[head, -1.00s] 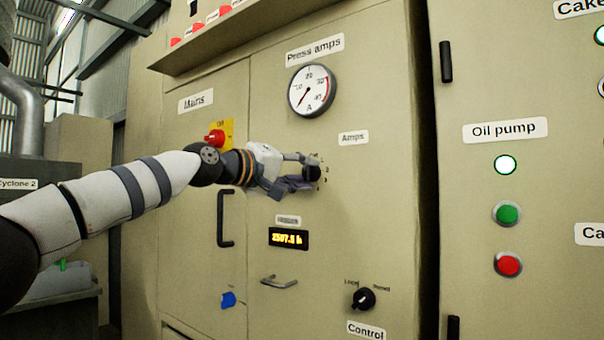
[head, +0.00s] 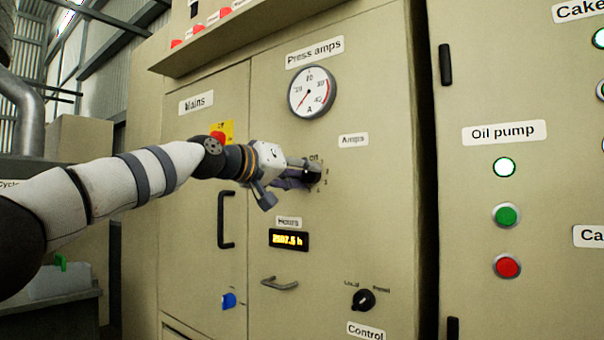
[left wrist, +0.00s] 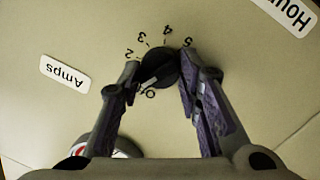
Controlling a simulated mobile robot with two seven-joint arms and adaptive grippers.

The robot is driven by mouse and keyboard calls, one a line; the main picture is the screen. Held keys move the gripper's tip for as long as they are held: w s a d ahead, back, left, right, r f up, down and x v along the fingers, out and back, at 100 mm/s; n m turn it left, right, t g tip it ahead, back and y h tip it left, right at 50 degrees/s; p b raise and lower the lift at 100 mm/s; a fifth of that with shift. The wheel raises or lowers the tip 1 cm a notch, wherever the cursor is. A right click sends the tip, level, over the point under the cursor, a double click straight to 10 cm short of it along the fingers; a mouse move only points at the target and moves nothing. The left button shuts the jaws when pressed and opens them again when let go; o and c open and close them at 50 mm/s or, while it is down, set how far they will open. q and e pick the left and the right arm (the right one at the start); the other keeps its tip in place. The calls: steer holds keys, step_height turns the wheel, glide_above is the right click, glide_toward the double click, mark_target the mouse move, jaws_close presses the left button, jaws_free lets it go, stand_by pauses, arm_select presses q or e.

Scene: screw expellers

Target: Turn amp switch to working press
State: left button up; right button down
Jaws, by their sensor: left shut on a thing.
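The amp switch (left wrist: 158,68) is a round black knob on the beige panel, below the "Amps" label (head: 353,140). Numbers 2 to 5 show around it in the left wrist view, and its pale pointer mark lies on the side near the lower-left marking, between that and the 2. My left gripper (head: 310,173) reaches the knob from the left and is shut on it, one finger on each side. In the head view the fingers hide much of the knob. The press amps gauge (head: 312,91) above has its needle low on the scale. My right gripper is out of view.
The red mains switch (head: 218,138) is beside my left wrist. Below are the hours display (head: 289,239), a metal handle (head: 280,284) and the control knob (head: 363,299). The oil pump cabinet (head: 520,200) stands to the right. The panel around the switch is clear.

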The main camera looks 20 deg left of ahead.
arm_select(q)
steer(key=shift+m, duration=1)
steer(key=shift+f, duration=0.1)
steer(key=o, duration=1.1)
steer(key=shift+o, duration=0.2)
steer(key=shift+s+a+r, duration=0.1)
steer(key=shift+s+r, duration=0.05)
steer(key=shift+r, duration=0.05)
steer(key=v, duration=1.1)
steer(key=shift+s, duration=0.3)
